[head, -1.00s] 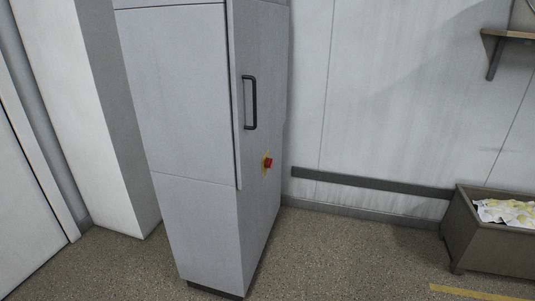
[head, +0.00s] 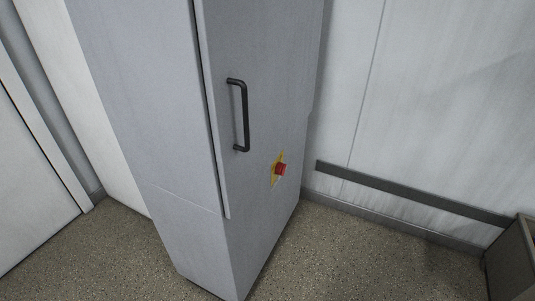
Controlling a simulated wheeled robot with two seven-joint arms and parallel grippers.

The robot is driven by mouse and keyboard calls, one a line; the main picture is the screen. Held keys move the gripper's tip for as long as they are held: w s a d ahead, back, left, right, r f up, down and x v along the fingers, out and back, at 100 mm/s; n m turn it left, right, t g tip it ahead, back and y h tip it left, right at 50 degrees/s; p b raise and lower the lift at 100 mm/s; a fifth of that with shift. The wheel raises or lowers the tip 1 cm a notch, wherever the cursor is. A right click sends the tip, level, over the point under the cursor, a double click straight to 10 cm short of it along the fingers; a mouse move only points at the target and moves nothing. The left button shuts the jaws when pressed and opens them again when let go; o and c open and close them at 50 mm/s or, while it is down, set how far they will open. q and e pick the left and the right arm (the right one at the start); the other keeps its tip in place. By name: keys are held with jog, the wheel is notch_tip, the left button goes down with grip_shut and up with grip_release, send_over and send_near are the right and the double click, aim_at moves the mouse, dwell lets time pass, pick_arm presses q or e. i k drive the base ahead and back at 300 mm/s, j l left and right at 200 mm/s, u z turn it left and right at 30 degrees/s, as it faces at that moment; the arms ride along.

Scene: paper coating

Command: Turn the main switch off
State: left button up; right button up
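A tall grey cabinet (head: 150,110) stands in the middle-left of the head view. On its right-hand face is a black bar handle (head: 245,118), upright. Below and to the right of the handle, on the same face, a red knob-like switch (head: 280,169) sits on a yellow plate (head: 275,180). The switch's set position is too small to tell. Neither of my grippers shows in the head view.
A grey-brown bin (head: 514,262) stands at the right edge, partly cut off. A dark rail (head: 410,195) runs low along the pale wall (head: 430,90). The speckled floor (head: 370,260) is clear between the cabinet and the bin.

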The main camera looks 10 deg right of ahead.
aim_at(280, 168)
jog(key=i+l+u, duration=0.3)
jog(key=l, duration=0.3)
jog(key=i+l+u, duration=0.3)
jog(key=l, duration=0.4)
jog(key=i+l+u, duration=0.2)
jog(key=l, duration=0.15)
jog(key=i+l+u, duration=0.15)
jog(key=l, duration=0.25)
jog(key=l+u, duration=0.15)
jog(key=l, duration=0.2)
jog(key=i, duration=0.05)
